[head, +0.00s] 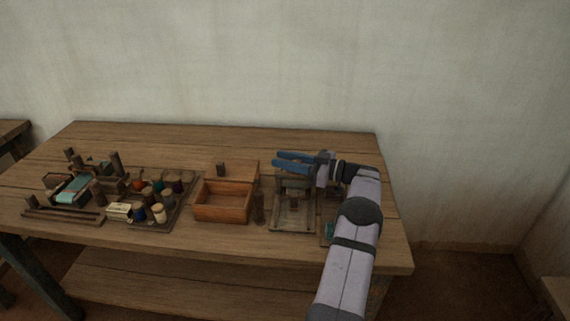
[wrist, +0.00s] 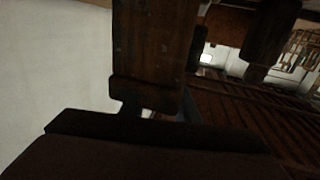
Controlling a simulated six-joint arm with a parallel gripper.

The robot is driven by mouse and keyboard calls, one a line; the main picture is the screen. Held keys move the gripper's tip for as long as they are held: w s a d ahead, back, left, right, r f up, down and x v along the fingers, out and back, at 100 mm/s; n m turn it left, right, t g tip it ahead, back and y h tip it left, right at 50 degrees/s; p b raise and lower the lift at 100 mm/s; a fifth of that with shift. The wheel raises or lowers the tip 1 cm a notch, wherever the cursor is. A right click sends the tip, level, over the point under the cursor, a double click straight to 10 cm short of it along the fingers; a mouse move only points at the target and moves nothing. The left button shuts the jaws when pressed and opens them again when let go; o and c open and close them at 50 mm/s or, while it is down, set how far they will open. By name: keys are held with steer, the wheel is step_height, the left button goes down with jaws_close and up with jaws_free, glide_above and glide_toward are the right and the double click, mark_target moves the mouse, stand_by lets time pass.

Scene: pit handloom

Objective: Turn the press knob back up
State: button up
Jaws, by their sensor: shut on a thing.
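The small wooden press (head: 283,220) stands right of the middle of the table in the head view, with a low frame at the front and a dark crossbar behind. My gripper (head: 285,160) reaches in from the right above the rear of the press, its two blue fingers pointing left. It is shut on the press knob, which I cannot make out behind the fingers. In the wrist view a dark wooden upright (wrist: 150,45) fills the upper middle, very close to the camera. That view is too dark to show the knob's angle.
An open wooden box (head: 222,214) stands just left of the press, with a short dark post (head: 259,208) between them. A tray of several spools (head: 165,210) and a small loom (head: 75,188) are further left. The table's back edge is clear.

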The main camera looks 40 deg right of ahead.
stand_by(0.4)
steer(key=o, duration=1)
steer(key=shift+o, duration=0.2)
steer(key=shift+s, duration=0.1)
steer(key=shift+b+v, duration=0.9)
steer(key=shift+v, duration=2.75)
